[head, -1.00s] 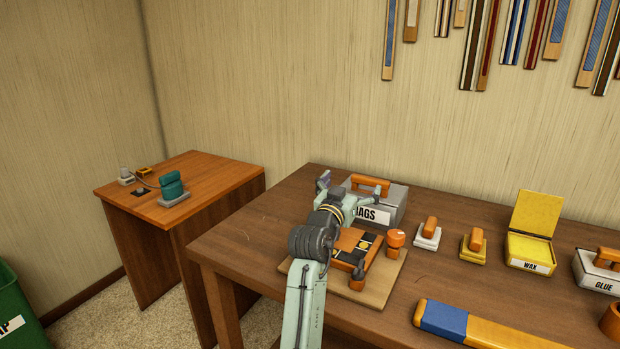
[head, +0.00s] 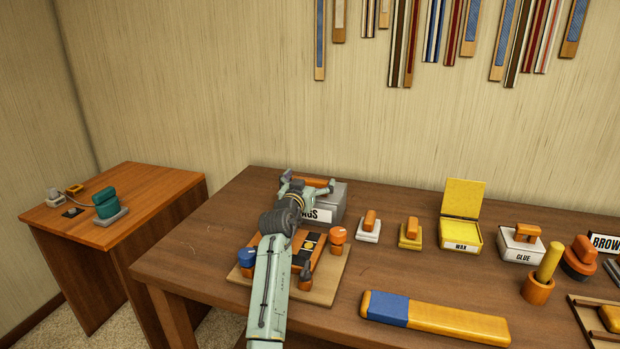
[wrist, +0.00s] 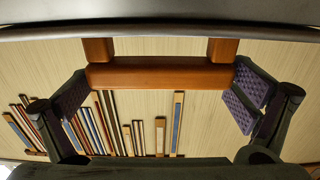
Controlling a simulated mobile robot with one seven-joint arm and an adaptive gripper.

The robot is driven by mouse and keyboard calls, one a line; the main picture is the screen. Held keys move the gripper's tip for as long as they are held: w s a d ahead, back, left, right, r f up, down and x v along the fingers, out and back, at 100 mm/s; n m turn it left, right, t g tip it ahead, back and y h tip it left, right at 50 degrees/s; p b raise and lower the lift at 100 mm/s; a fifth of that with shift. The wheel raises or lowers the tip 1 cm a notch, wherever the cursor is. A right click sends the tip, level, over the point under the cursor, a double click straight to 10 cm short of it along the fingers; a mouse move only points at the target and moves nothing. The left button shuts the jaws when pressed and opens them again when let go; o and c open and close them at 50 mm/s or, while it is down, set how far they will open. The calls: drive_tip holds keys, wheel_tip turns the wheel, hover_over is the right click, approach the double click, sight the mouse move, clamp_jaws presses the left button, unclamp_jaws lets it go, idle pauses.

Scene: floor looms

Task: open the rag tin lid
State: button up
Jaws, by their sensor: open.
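The rag tin (head: 334,204) is a grey box at the back left of the big table, its label partly hidden by my arm. Its lid is down, with an orange bar handle (head: 318,182) on top. My gripper (head: 308,183) is open at the tin's top, its fingers spread toward either end of the handle. In the wrist view the handle (wrist: 160,73) lies crosswise between the two purple-padded fingers of my gripper (wrist: 160,98), with a small gap by the right pad; contact at the left end is unclear.
A board with orange blocks and knobs (head: 338,235) lies in front of the tin, under my arm. Small orange-handled blocks (head: 368,230), an open yellow wax tin (head: 461,236) and a glue tin (head: 520,246) stand to the right. A long orange-and-blue bar (head: 435,318) lies in front.

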drive_tip(key=shift+w, duration=0.1)
drive_tip(key=c, duration=1.3)
